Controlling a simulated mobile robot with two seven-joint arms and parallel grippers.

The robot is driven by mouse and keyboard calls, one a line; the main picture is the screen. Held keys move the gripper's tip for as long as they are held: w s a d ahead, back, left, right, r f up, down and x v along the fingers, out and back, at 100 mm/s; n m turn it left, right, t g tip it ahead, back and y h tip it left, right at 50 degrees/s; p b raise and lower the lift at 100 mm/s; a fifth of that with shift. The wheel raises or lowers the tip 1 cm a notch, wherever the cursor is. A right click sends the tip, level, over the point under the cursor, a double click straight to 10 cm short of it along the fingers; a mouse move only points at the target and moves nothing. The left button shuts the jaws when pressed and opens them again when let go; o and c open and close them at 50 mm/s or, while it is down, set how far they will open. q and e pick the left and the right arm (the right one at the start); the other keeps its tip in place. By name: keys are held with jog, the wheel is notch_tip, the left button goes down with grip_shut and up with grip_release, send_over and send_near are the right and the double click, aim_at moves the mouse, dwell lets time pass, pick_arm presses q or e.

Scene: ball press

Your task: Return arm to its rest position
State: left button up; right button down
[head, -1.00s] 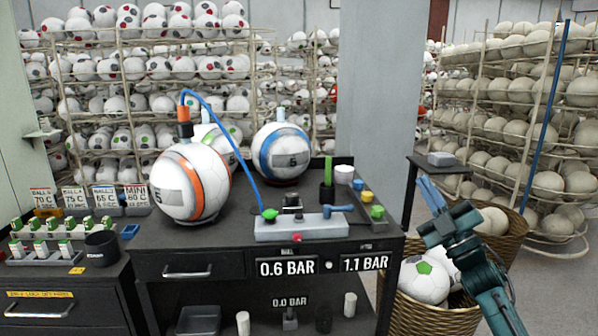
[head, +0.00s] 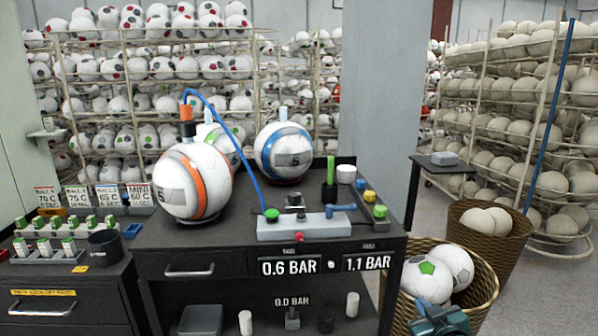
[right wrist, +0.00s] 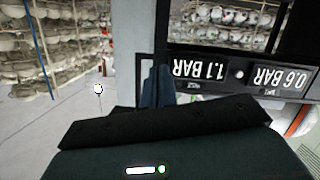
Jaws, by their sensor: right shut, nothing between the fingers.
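My right gripper (head: 428,307) is low at the bottom right of the head view, in front of the wicker basket and right of the bench. Its blue fingers are together and hold nothing; they also show in the right wrist view (right wrist: 157,87), pointing toward the bench front. It is apart from the balls and the bench. My left gripper is not in the head view. An orange-striped ball (head: 193,182) stands on the bench, with a blue hose (head: 232,135) running from its orange and black top fitting to the grey pump block (head: 303,226).
The dark bench (head: 150,232) fills the middle. A wicker basket (head: 484,298) with balls stands right of it, and a second basket (head: 487,251) behind. A blue-striped ball (head: 283,137) and small valves sit on the bench. Open floor lies at the right.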

jog(key=s+a+f+g+y, duration=0.1)
jog(key=s+a+f, duration=0.3)
jog(key=s, duration=0.6)
jog(key=s+a+f+g+y, duration=0.1)
jog(key=s+a+f, duration=0.3)
jog(key=s, duration=0.6)
jog(key=s+a+f+g+y, duration=0.1)
jog(key=s+a+f, duration=0.3)
jog(key=s, duration=0.6)
jog(key=shift+s+a+f+m+g, duration=0.15)
jog(key=shift+a+f+m+g, duration=0.2)
jog(key=shift+a+g, duration=0.45)
